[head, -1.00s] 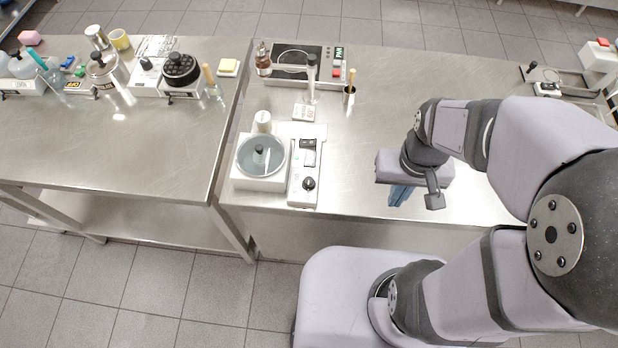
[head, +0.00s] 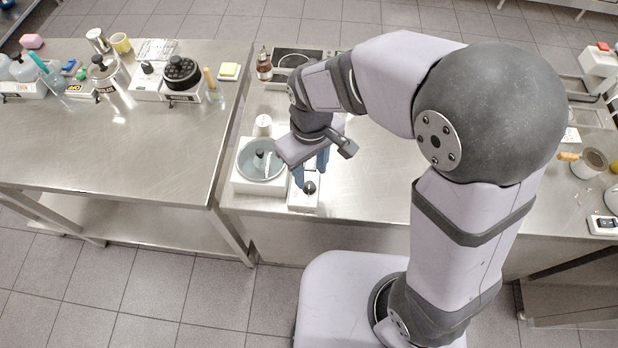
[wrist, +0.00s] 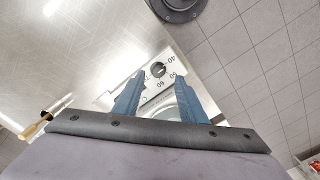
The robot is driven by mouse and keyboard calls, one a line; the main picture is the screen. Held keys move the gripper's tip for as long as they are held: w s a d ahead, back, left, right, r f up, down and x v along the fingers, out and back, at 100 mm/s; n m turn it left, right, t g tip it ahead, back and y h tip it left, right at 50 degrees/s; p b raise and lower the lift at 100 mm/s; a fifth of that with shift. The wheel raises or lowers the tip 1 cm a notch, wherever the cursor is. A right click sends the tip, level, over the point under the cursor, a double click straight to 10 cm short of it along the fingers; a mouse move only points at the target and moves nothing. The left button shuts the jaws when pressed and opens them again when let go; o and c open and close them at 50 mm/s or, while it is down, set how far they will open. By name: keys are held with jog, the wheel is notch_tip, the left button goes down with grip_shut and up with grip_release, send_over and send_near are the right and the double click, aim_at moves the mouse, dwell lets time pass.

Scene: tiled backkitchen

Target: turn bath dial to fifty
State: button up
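The water bath (head: 240,185) is a white box with a round grey basin near the bench's front left. Its control panel (head: 297,204) adjoins it on the right and carries a black dial (head: 309,188). In the wrist view the dial (wrist: 157,70) shows between and beyond my fingertips, with 40, 50 and 60 printed beside it. The dial's exact setting is too small to read. My gripper (head: 311,172), with blue fingers, is open and empty above the panel, hiding its upper part. Its fingers (wrist: 160,80) appear apart from the dial.
A small white jar (head: 263,122) stands behind the bath. A brown bottle (head: 264,65) and a hotplate (head: 297,57) are at the back, partly behind my arm. A second bench (head: 150,160) on the left holds several items. The bench front right of the panel is clear.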

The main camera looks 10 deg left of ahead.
aim_at(309, 184)
jog(key=shift+w+a+r+n, duration=0.35)
jog(key=shift+w+r+n, duration=0.15)
jog(key=shift+w+r, duration=0.15)
jog(key=shift+s+d+f+n, duration=0.15)
jog(key=shift+s+n, duration=0.15)
jog(key=shift+n, duration=0.4)
jog(key=shift+f+p, duration=0.85)
jog(key=shift+f, duration=2.8)
jog(key=shift+c, duration=0.3)
grip_shut()
